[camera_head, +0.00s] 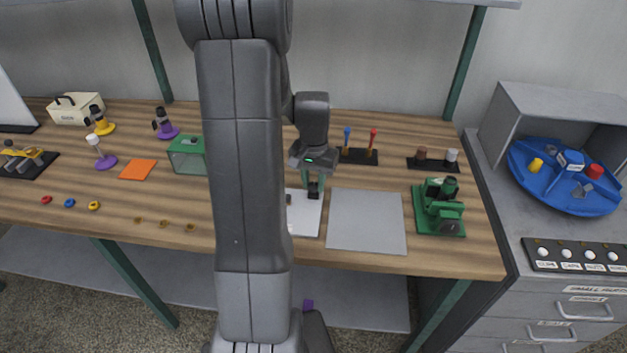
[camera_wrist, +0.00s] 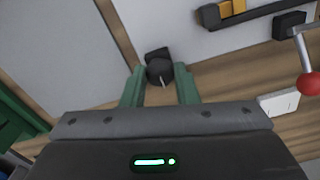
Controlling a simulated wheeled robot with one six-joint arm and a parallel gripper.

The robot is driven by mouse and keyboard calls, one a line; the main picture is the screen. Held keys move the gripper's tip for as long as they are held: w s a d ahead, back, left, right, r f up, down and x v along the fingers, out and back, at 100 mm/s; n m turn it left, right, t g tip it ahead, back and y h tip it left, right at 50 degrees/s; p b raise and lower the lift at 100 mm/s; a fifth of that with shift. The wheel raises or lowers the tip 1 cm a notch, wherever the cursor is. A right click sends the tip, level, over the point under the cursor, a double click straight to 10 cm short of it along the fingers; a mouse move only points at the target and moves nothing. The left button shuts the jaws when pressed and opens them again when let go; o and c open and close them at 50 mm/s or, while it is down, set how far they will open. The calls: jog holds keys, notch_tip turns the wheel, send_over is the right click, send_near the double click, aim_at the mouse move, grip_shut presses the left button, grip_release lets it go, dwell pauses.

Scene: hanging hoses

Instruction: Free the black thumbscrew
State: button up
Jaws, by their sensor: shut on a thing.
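My gripper (camera_head: 314,180) points down over the white board (camera_head: 306,222) at the middle of the bench. In the wrist view its two green fingers (camera_wrist: 160,74) are shut on a round black knob with a pale line on it, which I take to be the black thumbscrew (camera_wrist: 158,69). A black block (camera_wrist: 157,53) shows right behind the knob. I cannot tell whether the knob touches that block or is threaded into it. In the head view a dark piece (camera_head: 314,190) shows at the fingertips, too small to make out.
A grey mat (camera_head: 366,222) lies right of the board, and a green device (camera_head: 440,207) stands beyond it. In the wrist view a dark rail with a yellow block (camera_wrist: 232,9) and a red-balled lever (camera_wrist: 309,83) stand close by. My arm hides part of the bench.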

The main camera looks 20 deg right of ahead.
jog(key=n, duration=0.4)
jog(key=shift+n, duration=0.4)
jog(key=n, duration=0.4)
jog(key=shift+d+n, duration=0.1)
jog(key=shift+n, duration=0.2)
jog(key=n, duration=0.4)
jog(key=shift+b, duration=0.3)
jog(key=shift+d+n, duration=0.1)
jog(key=shift+n, duration=2)
jog(key=o, duration=1)
